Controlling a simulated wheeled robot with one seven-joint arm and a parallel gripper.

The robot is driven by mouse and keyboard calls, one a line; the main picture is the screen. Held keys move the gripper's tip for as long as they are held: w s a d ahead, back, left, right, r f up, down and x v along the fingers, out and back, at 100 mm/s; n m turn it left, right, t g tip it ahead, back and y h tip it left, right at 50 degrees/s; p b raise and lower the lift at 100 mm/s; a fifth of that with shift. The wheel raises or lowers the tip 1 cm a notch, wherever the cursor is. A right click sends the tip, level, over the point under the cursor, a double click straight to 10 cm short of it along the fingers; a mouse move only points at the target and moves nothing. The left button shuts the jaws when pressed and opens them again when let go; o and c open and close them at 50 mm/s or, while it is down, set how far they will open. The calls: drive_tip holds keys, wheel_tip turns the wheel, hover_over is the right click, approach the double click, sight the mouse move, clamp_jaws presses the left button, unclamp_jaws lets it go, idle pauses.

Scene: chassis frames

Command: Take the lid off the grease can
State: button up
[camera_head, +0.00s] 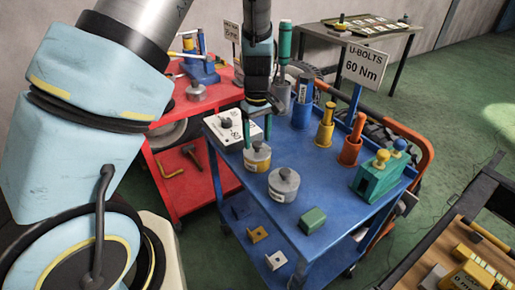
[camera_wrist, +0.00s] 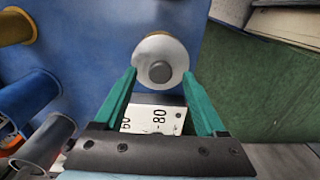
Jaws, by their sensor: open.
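The grease can, as I take it, is a short can with a yellow band (camera_head: 256,163) and a grey lid with a dark knob; it stands upright on the blue cart (camera_head: 328,185). In the wrist view the round lid (camera_wrist: 160,50) lies ahead between my fingertips, with the knob (camera_wrist: 160,72) at its middle. My gripper (camera_head: 258,137) points down just above the lid, and its green fingers (camera_wrist: 159,78) are open, one on each side. I see no clear contact. The lid appears seated on the can.
A second lidded can (camera_head: 284,184) stands close in front, beside a green block (camera_head: 312,220). A yellow cylinder (camera_head: 325,127), an orange one (camera_head: 350,147) and a green fixture (camera_head: 379,178) stand right. A red cart (camera_head: 180,160) is left.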

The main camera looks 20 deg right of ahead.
drive_tip(key=shift+f, duration=1.1)
clamp_jaws()
